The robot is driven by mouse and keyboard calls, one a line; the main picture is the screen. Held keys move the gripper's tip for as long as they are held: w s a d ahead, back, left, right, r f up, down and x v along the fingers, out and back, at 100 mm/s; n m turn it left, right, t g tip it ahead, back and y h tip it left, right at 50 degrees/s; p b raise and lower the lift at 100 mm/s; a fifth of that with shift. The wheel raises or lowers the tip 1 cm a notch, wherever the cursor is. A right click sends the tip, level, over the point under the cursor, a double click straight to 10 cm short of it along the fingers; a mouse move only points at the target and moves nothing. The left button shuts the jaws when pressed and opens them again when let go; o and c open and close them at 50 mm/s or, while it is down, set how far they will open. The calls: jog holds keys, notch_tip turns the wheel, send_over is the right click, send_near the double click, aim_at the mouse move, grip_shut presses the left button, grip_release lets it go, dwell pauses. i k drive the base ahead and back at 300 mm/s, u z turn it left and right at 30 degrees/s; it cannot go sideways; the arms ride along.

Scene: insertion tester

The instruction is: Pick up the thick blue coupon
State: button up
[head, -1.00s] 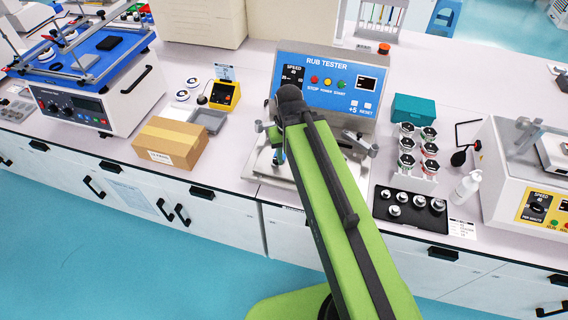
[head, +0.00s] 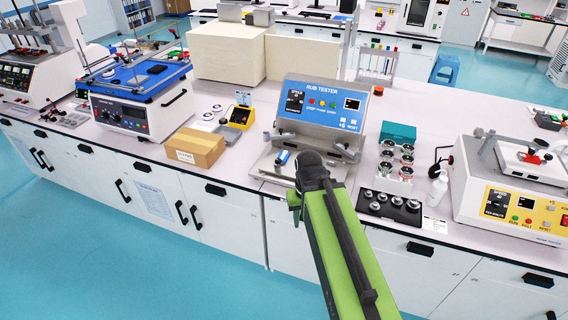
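My green arm (head: 345,255) reaches up from the bottom of the head view, its dark upper joint (head: 312,172) in front of the rub tester (head: 322,105). My gripper cannot be made out; the arm seems to hide it. A small blue piece (head: 282,157) shows on the tester's metal bed, just left of the dark joint. It is too small to tell whether it is the thick blue coupon. No other piece is clearly that coupon.
A cardboard box (head: 194,147) stands left of the tester. To its right are a teal box (head: 398,132), a rack of capped jars (head: 393,165), a black tray of weights (head: 390,204) and a white bottle (head: 438,188). A yellow-panelled machine (head: 510,190) stands far right.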

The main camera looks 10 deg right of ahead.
aim_at(284, 155)
jog(key=u, duration=0.35)
jog(key=i, duration=0.95)
jog(key=u, duration=0.55)
jog(key=i, duration=0.55)
jog(key=u, duration=0.5)
